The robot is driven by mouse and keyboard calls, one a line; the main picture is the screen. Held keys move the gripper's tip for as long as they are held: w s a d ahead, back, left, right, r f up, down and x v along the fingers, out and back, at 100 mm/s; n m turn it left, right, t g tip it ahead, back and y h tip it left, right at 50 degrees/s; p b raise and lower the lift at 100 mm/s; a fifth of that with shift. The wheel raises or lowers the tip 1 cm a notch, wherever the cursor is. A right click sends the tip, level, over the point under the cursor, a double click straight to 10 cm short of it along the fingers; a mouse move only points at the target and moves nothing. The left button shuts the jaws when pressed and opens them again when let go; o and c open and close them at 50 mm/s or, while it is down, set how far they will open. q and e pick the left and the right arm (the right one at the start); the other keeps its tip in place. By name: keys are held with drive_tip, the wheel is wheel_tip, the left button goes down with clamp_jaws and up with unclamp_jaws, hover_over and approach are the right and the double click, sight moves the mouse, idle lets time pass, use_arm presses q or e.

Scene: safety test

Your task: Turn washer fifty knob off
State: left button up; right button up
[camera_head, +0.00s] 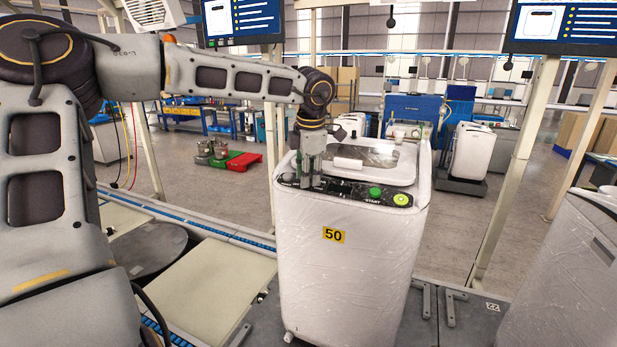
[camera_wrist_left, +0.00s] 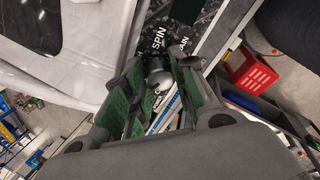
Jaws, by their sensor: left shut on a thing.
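The washer (camera_head: 350,255) is a white, plastic-wrapped top loader with a yellow label reading 50. Its dark control panel (camera_head: 345,190) runs along the front top edge, with a green START button (camera_head: 375,192) and a bright yellow-green round control (camera_head: 402,199) at the right. My left gripper (camera_head: 311,182) points down onto the panel's left part and hides what is under it. In the left wrist view, its green-padded fingers (camera_wrist_left: 157,95) are shut around a dark and silver knob (camera_wrist_left: 158,78) beside the word SPIN. The knob's setting cannot be read. My right gripper is not in view.
A second wrapped machine (camera_head: 570,270) stands at the right, apart from this washer. A beige plate (camera_head: 212,288) lies left of the washer. The washer's lid (camera_head: 375,158) lies behind the panel. Upright posts frame the cell.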

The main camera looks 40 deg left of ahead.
use_arm(q)
drive_tip(key=shift+f+n+b, duration=0.1)
drive_tip(key=shift+n+b, duration=0.65)
drive_tip(key=shift+n, duration=0.45)
drive_tip(key=n+b, duration=0.1)
drive_tip(key=n, duration=0.1)
drive_tip(key=shift+a+n+h, duration=0.1)
drive_tip(key=shift+n+h, duration=0.2)
drive_tip(key=shift+h, duration=0.1)
drive_tip(key=n+b, duration=0.1)
drive_tip(key=n, duration=0.1)
drive_tip(key=shift+n, duration=0.3)
drive_tip(key=shift+n+h+b, duration=0.4)
drive_tip(key=shift+n+b, duration=0.2)
drive_tip(key=shift+n, duration=0.6)
drive_tip(key=o, duration=0.8)
drive_tip(key=shift+c, duration=0.2)
